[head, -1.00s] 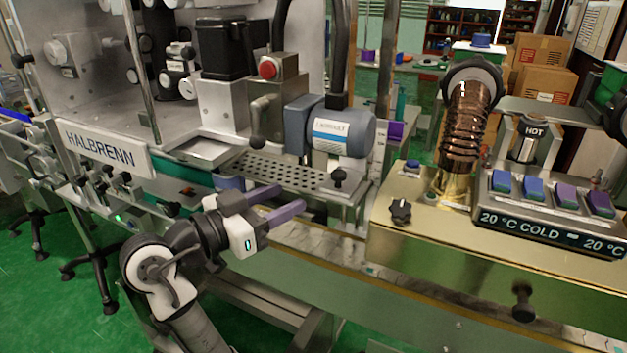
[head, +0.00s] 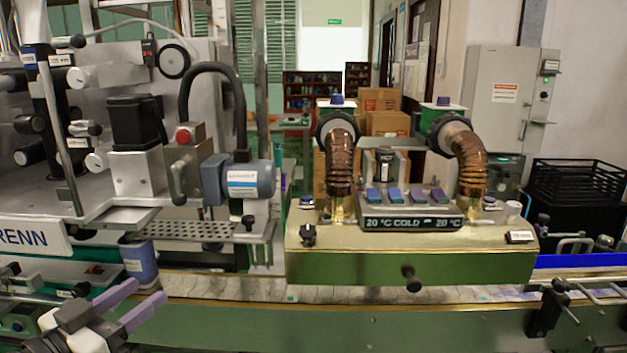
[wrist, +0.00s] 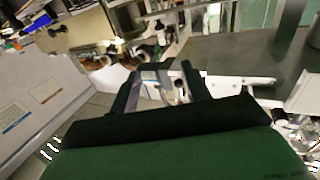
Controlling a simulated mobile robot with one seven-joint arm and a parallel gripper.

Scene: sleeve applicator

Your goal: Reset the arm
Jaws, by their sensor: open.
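My gripper (head: 149,290) shows at the lower left of the head view. Its two purple fingers are spread apart, with nothing seen between them. They point up and to the right, in front of the machine's conveyor. In the picture the fingertips lie close to a blue and white container (head: 140,264); I cannot tell whether they touch it. The wrist view is tilted and shows two dark prongs, with a blurred background of machine parts and panels beyond them.
The conveyor (head: 230,312) runs along the front. The brass heat tunnel (head: 400,262) with copper ducts (head: 340,165) stands at the centre. The blue-grey motor (head: 238,183) and steel applicator frame are at the left. A grey cabinet (head: 508,100) and black crates (head: 580,185) are at the right.

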